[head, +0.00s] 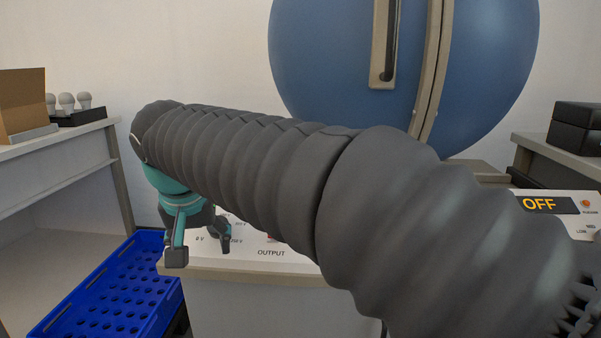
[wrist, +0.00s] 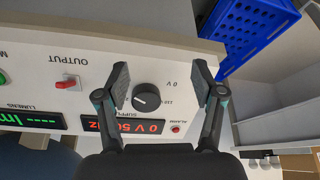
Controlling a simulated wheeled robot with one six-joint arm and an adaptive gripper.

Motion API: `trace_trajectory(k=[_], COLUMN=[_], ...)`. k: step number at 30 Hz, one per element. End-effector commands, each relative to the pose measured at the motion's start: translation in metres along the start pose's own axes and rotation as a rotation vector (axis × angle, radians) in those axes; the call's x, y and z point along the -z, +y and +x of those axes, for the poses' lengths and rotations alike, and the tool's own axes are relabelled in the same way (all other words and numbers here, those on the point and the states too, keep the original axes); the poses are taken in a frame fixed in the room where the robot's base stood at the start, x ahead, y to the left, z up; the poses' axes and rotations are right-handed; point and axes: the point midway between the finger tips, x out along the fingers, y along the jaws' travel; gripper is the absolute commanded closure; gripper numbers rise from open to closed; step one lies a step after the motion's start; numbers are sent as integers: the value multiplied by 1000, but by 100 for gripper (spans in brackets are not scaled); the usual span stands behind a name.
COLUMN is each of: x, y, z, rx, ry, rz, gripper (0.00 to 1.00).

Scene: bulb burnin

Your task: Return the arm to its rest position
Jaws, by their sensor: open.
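My arm, in a dark ribbed sleeve, stretches across the head view from the lower right to the upper left. My gripper (head: 202,252) hangs at its far end with teal and dark fingers, above the left part of the white control panel (head: 290,256). In the wrist view my gripper (wrist: 162,82) is open and empty, with its fingers on either side of a black supply knob (wrist: 146,97). I cannot tell whether the fingers touch the panel. A red output switch (wrist: 68,83) sits beside the knob, and a red display (wrist: 135,127) shows near it.
A large blue sphere (head: 330,60) stands behind the panel. A blue perforated crate (head: 110,290) is low at left. A left shelf holds a cardboard box (head: 22,98) and several bulbs (head: 67,101). Black boxes (head: 575,125) are at right. A display reads OFF (head: 540,204).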

Motion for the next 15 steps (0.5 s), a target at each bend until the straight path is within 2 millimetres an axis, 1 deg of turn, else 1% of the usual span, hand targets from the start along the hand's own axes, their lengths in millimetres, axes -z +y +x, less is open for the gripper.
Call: trace_trajectory(k=[1,7,11,12,14,15], x=[-8,-49,-83,-94,-113,-125], y=[20,86,133,147,168,181], z=[1,14,18,19,20,19], rx=[9,47,60,61,62,59], ry=[-9,-21,-18,-13,-9,-5], rz=[-47,-197,-231,-232,-223,-209], gripper=[32,32,32,32,32,32])
